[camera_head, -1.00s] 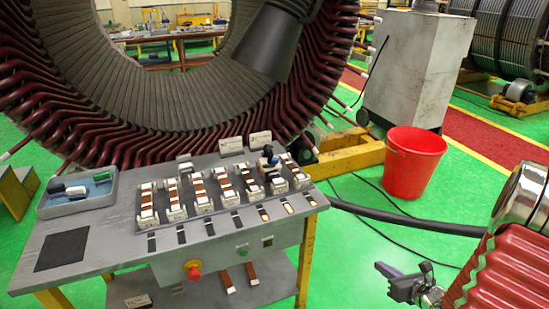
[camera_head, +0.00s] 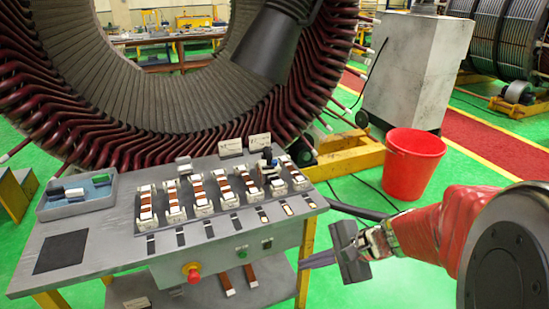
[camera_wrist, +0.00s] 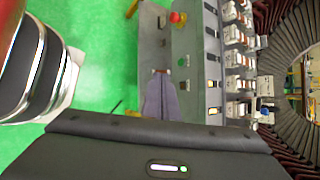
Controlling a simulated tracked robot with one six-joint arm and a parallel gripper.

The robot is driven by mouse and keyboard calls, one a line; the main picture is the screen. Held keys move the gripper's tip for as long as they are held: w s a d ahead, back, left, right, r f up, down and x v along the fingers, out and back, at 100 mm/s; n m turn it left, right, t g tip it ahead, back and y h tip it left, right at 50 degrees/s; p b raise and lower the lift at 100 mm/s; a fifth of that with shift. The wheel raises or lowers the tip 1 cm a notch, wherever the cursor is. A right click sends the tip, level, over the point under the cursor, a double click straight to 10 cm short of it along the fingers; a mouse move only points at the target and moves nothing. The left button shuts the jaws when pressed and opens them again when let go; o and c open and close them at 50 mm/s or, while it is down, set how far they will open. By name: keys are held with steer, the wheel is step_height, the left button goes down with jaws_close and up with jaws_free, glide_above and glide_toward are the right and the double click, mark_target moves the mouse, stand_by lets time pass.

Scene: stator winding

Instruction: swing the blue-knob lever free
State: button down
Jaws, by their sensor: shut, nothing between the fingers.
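The blue-knob lever (camera_head: 267,154) stands at the back right of the row of white-capped switch units on the grey bench panel. Its knob is small and dark blue, and how its lever arm lies is too small to tell. In the wrist view a small dark knob (camera_wrist: 266,106) shows near the far end of the row. My gripper (camera_head: 304,262) is shut and empty, to the right of the bench and lower than its top, well apart from the lever. Its closed fingers (camera_wrist: 160,97) point toward the bench front in the wrist view.
The big stator (camera_head: 110,120) rises behind. A red bucket (camera_head: 414,155) stands right of the bench.

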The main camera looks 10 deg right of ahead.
steer(key=s+a+r+n+h, duration=0.1)
steer(key=s+r+n+h, duration=0.6)
steer(key=s+r+n, duration=0.4)
steer(key=n, duration=0.4)
steer(key=shift+s+a+n+t, duration=0.25)
steer(key=shift+a+n+t, duration=0.05)
steer(key=shift+a, duration=0.05)
steer(key=c, duration=2.4)
jaws_free()
steer(key=shift+c, duration=0.2)
